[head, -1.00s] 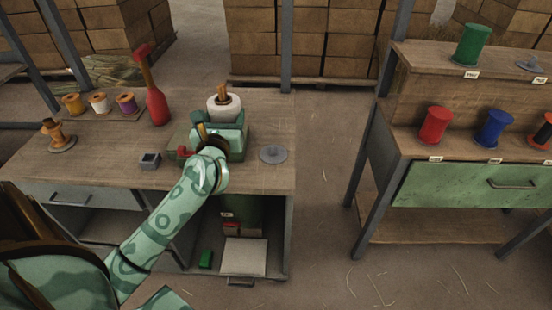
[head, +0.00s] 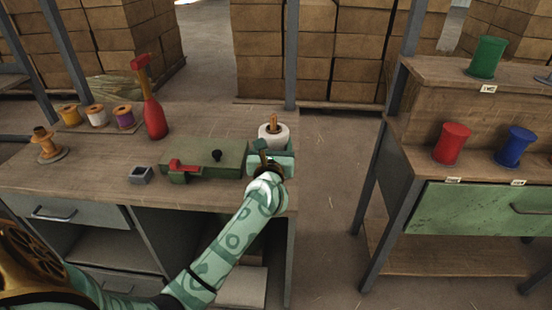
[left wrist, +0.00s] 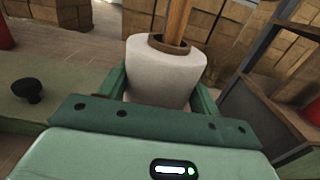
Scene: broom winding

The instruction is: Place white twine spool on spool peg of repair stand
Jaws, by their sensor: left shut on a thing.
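The white twine spool (head: 273,135) is upright at the right end of the workbench, with a wooden rod (head: 273,121) standing up from its core. My left gripper (head: 270,159) is shut on it, and the left wrist view shows the spool (left wrist: 165,70) between the green fingers (left wrist: 160,97). The spool's underside is hidden, so I cannot tell whether it touches the bench. The green repair stand (head: 215,160), with a black knob (head: 216,155) and a red part (head: 183,166), lies left of the gripper. I cannot make out a separate spool peg. My right gripper is not in view.
A shelf unit (head: 405,180) with coloured spools stands right, across a floor gap.

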